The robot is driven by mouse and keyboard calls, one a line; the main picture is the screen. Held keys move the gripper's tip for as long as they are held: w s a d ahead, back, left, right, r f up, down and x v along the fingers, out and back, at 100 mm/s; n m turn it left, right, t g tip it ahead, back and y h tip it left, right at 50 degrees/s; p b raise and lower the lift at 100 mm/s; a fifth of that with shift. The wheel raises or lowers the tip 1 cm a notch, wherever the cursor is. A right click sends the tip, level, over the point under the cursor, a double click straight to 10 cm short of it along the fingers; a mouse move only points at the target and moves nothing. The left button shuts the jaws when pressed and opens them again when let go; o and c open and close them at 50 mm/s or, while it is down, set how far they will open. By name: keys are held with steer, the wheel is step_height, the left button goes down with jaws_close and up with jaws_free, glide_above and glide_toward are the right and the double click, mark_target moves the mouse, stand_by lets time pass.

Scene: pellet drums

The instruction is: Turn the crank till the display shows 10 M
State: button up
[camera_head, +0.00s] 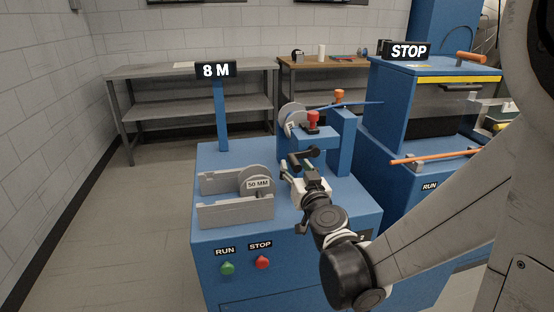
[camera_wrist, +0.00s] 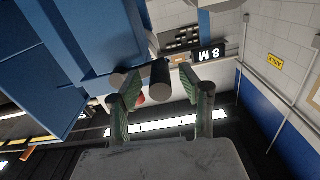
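The display (camera_head: 215,69) on a blue post reads "8 M". It also shows upside down in the wrist view (camera_wrist: 210,55). The crank (camera_head: 313,153) is a dark arm with a handle, on the front of the blue stand at the machine's middle right. My gripper (camera_head: 295,166) is at the crank. In the wrist view the dark round handle (camera_wrist: 160,78) lies between the green-padded fingertips of my gripper (camera_wrist: 161,86), with a visible gap on both sides. The gripper is open. The head view does not show contact clearly.
The blue machine top (camera_head: 228,165) carries a grey holder with a "50 MM" roll (camera_head: 257,181) left of my gripper. A red knob (camera_head: 313,119) stands above the crank. Green and red buttons (camera_head: 262,262) are on the front. Another blue machine (camera_head: 430,130) stands at right.

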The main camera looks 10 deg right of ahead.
steer(key=shift+w, duration=1.1)
jaws_close()
